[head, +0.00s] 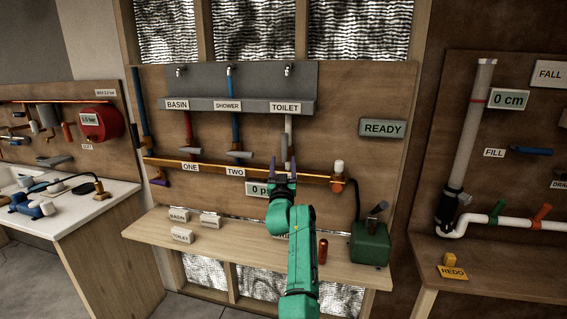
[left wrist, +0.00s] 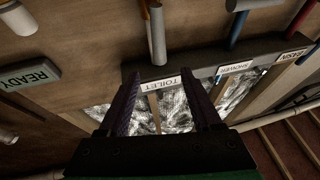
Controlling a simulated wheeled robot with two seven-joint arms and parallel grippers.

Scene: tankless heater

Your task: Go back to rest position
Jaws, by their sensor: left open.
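My left gripper (head: 283,180) is raised in front of the wooden plumbing board (head: 345,90), at the foot of the toilet pipe (head: 289,130). Its teal arm comes up from the bottom of the head view. In the left wrist view my left gripper (left wrist: 165,85) shows two dark fingers spread apart with nothing held between them. The toilet label (left wrist: 160,84) shows between the fingers, beyond them, upside down. A grey handle (left wrist: 157,38) shows above them. Whether the fingers touch anything on the board cannot be told. My right gripper is not in view.
A wooden bench (head: 210,258) below the board holds small label blocks (head: 182,235), a red cylinder (head: 323,251) and a green pump box (head: 370,243). A copper pipe (head: 220,171) crosses the board. A white sink counter (head: 70,215) stands left, another station (head: 480,251) right.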

